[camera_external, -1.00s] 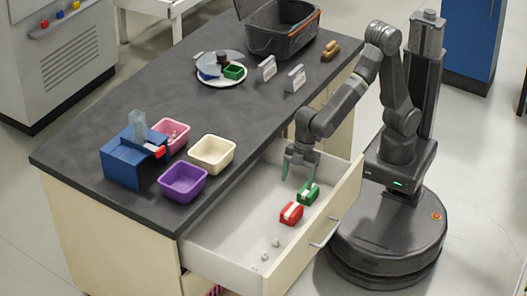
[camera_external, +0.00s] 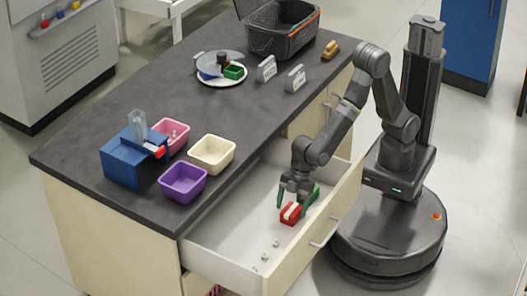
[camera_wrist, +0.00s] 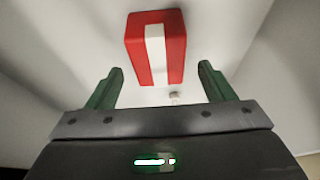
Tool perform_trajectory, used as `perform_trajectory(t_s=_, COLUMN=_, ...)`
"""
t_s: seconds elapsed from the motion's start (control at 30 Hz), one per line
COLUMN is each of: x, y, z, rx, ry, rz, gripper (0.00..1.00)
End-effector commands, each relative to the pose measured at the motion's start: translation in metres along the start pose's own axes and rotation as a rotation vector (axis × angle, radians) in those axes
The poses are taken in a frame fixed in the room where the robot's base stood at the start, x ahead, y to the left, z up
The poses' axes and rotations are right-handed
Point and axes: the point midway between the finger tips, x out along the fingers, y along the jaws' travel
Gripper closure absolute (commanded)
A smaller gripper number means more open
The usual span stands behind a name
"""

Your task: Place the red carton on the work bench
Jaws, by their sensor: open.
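The red carton (camera_external: 290,214) with a white stripe lies in the open drawer (camera_external: 232,240). It also shows in the wrist view (camera_wrist: 172,48), ahead of the fingertips and roughly centred between them. My gripper (camera_external: 293,205) is in the drawer, close above the carton; it is open and holds nothing. In the wrist view its two green fingers (camera_wrist: 160,82) stand apart, with the carton beyond their tips. The work bench (camera_external: 110,125) has a dark top above the drawer.
A cream bin (camera_external: 212,153), a purple bin (camera_external: 183,182), a pink bin (camera_external: 170,136) and a blue device (camera_external: 122,164) stand on the bench's near part. Small pale pieces (camera_external: 276,243) lie in the drawer. The drawer's front wall (camera_external: 318,238) rises beside my gripper. The bench middle is clear.

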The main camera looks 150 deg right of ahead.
Motion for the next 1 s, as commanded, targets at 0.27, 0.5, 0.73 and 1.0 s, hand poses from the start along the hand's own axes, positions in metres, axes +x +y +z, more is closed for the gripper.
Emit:
perform_trajectory(t_s=0.27, x=0.032, y=0.001, z=0.001, rx=0.0, ry=0.0, rz=0.0, gripper=0.25)
perform_trajectory(t_s=0.5, x=0.031, y=0.0, z=0.001, rx=0.0, ry=-0.001, rz=0.0, gripper=0.42)
perform_trajectory(t_s=0.73, x=0.031, y=0.0, z=0.001, rx=0.0, ry=-0.001, rz=0.0, gripper=0.78)
perform_trajectory(t_s=1.0, x=0.023, y=0.001, z=-0.003, rx=0.0, ry=0.001, rz=0.0, gripper=0.78)
